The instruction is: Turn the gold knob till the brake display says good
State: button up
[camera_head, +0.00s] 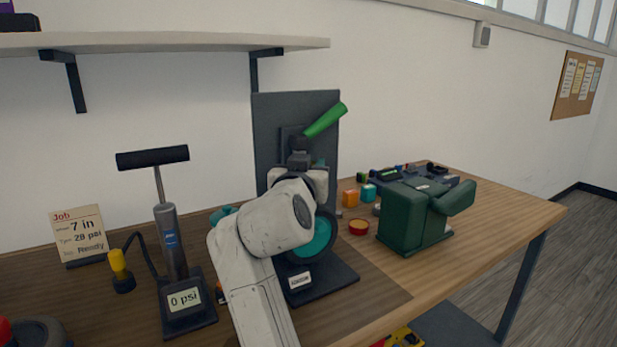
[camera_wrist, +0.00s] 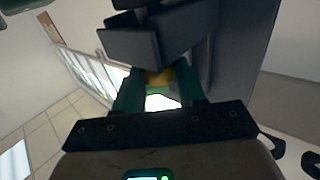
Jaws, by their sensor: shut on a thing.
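In the wrist view the gold knob (camera_wrist: 160,76) shows as a small yellow patch below dark blocks. My gripper (camera_wrist: 160,88) has its teal fingers on either side of it and is shut on it. In the head view my arm reaches to the brake stand (camera_head: 265,130), a dark upright board with a green lever (camera_head: 326,120) at the top and a teal wheel (camera_head: 322,240) below. My arm hides the knob there. A small white label (camera_head: 299,281) on the stand's base is too small to read. I cannot make out a brake reading.
A pump (camera_head: 173,240) with a "0 psi" display stands left of my arm, beside a job card (camera_head: 78,235). A green clamp-like block (camera_head: 415,215) and small coloured parts stand right on the table (camera_head: 490,214). A shelf (camera_head: 160,42) overhangs the back left.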

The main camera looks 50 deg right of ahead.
dwell(0.4)
jog(key=o, duration=1.1)
jog(key=shift+c, duration=0.2)
jog(key=v, duration=1)
jog(key=shift+s+a+b, duration=0.2)
jog(key=shift+a+b, duration=0.2)
